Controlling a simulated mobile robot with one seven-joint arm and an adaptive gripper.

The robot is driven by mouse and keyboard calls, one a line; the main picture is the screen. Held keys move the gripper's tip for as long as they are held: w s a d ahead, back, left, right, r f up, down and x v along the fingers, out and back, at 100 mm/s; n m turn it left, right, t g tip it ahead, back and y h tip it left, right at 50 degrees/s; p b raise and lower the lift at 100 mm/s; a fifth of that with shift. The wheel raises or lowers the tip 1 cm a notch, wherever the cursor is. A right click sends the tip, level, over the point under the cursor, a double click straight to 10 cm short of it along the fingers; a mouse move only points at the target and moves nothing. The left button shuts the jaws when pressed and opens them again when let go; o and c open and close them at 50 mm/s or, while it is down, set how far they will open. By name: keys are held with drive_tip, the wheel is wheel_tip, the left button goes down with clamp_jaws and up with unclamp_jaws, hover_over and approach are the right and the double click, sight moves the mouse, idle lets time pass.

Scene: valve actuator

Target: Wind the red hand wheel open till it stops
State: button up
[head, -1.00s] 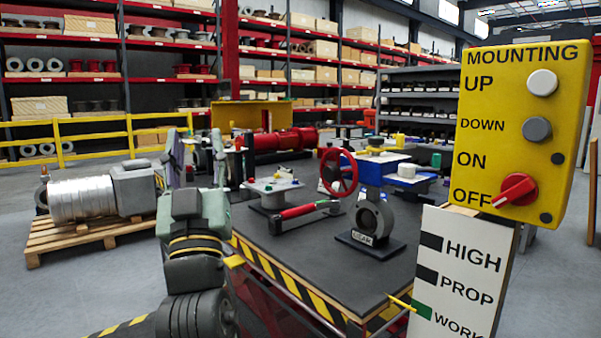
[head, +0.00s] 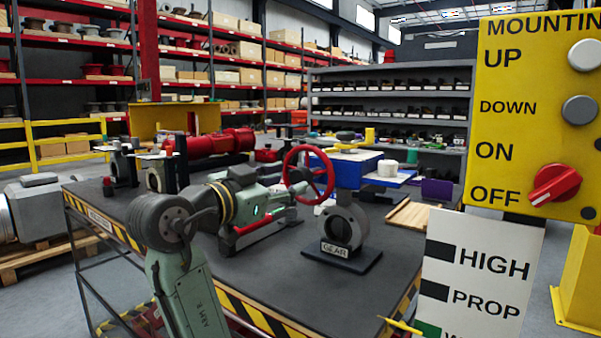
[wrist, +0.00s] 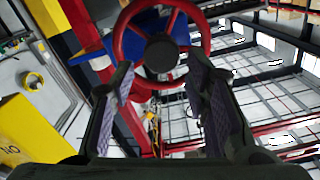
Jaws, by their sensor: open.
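The red hand wheel (head: 308,175) stands upright on the left side of the blue gear actuator (head: 346,168), above a grey valve body (head: 343,226) with a GEAR label. In the wrist view the wheel (wrist: 120,42) shows its dark hub and spokes, straight ahead of the fingers. My gripper (wrist: 160,98) is open and empty, with a finger on each side below the wheel. The fingers look apart from the rim. In the head view my arm reaches across the table from the left toward the wheel, and its fingertips are hard to make out.
The dark table (head: 265,270) has a yellow-black striped edge. A red-handled bar lies beside my arm. A yellow control box (head: 530,120) and a white HIGH/PROP sign (head: 475,275) stand at the right front. A red cylinder (head: 215,144) lies farther back on the left.

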sight(308, 174)
drive_tip(key=p+x, duration=0.1)
drive_tip(key=x, duration=0.7)
drive_tip(key=shift+w+p, duration=0.1)
drive_tip(key=shift+p, duration=0.2)
drive_tip(key=c, duration=0.9)
